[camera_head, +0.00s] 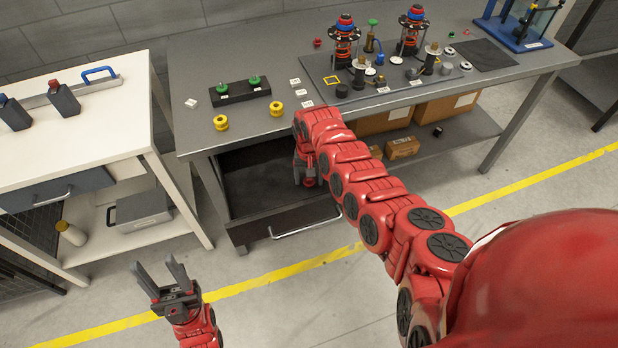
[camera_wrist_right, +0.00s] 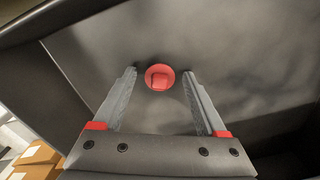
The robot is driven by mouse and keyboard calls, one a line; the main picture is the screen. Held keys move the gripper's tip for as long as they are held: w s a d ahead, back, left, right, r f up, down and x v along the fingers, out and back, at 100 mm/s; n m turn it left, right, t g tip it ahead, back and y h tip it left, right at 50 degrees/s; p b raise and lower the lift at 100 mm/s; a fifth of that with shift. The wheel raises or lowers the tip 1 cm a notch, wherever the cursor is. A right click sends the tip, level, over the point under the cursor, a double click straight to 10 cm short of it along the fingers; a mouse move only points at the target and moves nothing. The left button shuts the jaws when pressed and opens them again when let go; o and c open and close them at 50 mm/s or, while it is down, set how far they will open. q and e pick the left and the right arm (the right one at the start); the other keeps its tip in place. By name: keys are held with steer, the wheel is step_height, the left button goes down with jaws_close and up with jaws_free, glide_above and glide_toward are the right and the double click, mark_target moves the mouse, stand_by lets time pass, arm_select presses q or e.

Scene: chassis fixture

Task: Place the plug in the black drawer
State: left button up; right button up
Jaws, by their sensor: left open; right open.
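The black drawer (camera_head: 255,185) is pulled open under the grey workbench, with its handle at the front. My right gripper (camera_head: 305,172) is inside or just over the drawer's right part; my arm hides part of it. In the right wrist view my right gripper (camera_wrist_right: 159,84) is open, fingers apart. A round red plug (camera_wrist_right: 160,77) with a squarish raised centre shows between the fingertips, against the dark drawer surface; neither finger appears to touch it. The plug is hidden in the head view. My left gripper (camera_head: 160,274) is open and empty above the floor, at lower left.
The grey workbench (camera_head: 230,60) carries two red-and-black spring assemblies, yellow rings and a black block with green knobs. Cardboard boxes (camera_head: 445,108) sit on its lower shelf. A white table (camera_head: 95,125) stands at left. The floor in front is clear.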

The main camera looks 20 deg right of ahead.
steer(key=shift+r, duration=0.25)
step_height(320, 180, up, 12)
steer(key=b, duration=0.1)
stand_by(0.5)
